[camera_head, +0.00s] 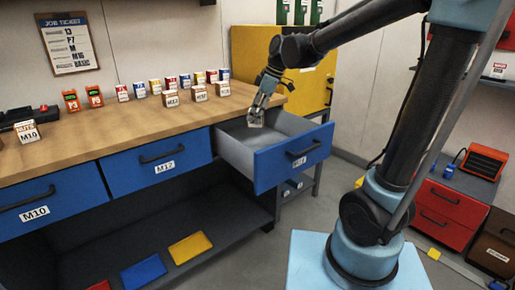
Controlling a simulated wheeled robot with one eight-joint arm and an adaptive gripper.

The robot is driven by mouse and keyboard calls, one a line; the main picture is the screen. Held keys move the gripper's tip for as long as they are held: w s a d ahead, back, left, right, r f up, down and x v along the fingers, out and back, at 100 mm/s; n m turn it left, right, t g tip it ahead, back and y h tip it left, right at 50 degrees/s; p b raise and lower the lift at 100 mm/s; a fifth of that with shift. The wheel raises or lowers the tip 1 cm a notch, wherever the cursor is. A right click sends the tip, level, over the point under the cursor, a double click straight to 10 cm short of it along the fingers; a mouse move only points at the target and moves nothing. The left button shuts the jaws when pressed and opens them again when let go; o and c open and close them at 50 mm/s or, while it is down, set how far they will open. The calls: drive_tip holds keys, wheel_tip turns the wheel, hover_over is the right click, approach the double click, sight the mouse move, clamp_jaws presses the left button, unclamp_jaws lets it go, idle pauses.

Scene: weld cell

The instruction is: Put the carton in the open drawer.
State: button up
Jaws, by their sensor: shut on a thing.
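My gripper (259,110) points down over the open drawer (290,158), near its back left part. It is shut on a small carton (256,119), which shows only as a pale, brownish block below the fingers. The carton's label is too small to read. I cannot tell whether the carton touches the drawer's floor or hangs above it. The open drawer has a blue front, a black handle and a grey inside, which looks empty apart from the carton. It sticks out at the right end of the wooden workbench (100,135).
Two shut blue drawers, marked M10 (45,203) and apparently M17 (160,165), lie left of it. Several small cartons (171,98) and coloured cans (155,86) stand on the bench. A yellow cabinet (255,65) stands behind. A red drawer unit (447,205) stands at right.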

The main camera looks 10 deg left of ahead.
drive_tip(key=s+f, duration=0.1)
drive_tip(key=f, duration=0.1)
drive_tip(key=s+d+f, duration=0.1)
drive_tip(key=shift+s+d+f, duration=0.1)
drive_tip(key=shift+d+f, duration=0.1)
drive_tip(key=shift+f, duration=5.15)
drive_tip(key=o, duration=1.4)
drive_tip(key=shift+r, duration=0.1)
drive_tip(key=v, duration=1.2)
drive_tip(key=shift+d, duration=0.1)
